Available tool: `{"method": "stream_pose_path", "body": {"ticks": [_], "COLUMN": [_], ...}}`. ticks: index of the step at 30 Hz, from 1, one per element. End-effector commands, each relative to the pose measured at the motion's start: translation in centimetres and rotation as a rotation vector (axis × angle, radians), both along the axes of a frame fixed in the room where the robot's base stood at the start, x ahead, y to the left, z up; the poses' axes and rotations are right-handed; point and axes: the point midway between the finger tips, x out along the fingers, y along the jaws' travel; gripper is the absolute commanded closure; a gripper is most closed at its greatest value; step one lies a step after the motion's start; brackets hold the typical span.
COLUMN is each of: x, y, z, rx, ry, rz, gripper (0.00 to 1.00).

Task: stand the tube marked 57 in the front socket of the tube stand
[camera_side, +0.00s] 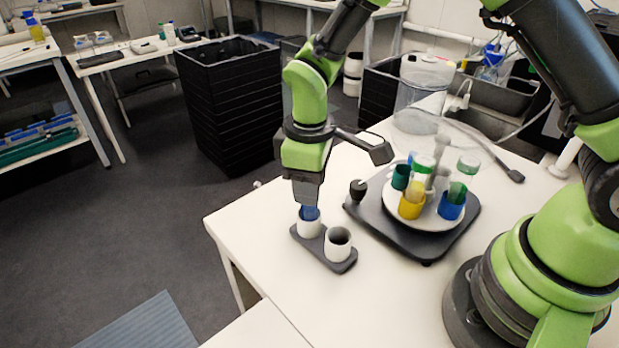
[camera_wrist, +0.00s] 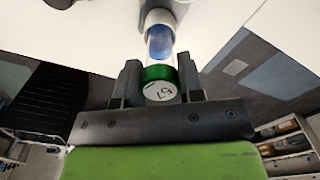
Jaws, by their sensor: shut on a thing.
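The tube marked 57 (camera_wrist: 160,92) has a green cap with the number on its white top, and blue contents. My gripper (camera_side: 307,200) is shut on it near the cap; the fingers (camera_wrist: 160,75) sit on both sides of it in the wrist view. The tube's blue lower part (camera_side: 309,213) shows below the fingers, at the mouth of the left white socket of the tube stand (camera_side: 324,252). How deep it sits is hard to tell. The other white socket (camera_side: 338,243), at the right and nearer the camera, is empty. The tube looks about upright.
A round white carousel (camera_side: 436,222) on a dark base (camera_side: 428,254) stands to the right, with coloured cups and green-capped tubes. A dark knob (camera_side: 357,189) sits at its left corner. The table's left edge is close to the stand. The white table in front is clear.

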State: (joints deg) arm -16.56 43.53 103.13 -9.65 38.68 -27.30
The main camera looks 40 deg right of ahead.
Motion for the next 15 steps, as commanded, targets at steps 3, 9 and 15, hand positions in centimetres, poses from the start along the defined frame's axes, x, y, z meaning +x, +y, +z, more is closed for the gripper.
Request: {"method": "stream_pose_path", "body": {"ticks": [3, 9, 15], "x": [0.00, 0.01, 0.01], "y": [0.00, 0.01, 0.01], "z": [0.01, 0.01, 0.02], "rx": [0.000, 0.000, 0.000], "ry": [0.000, 0.000, 0.000], "rz": [0.000, 0.000, 0.000], "gripper": [0.99, 0.42, 0.35]}}
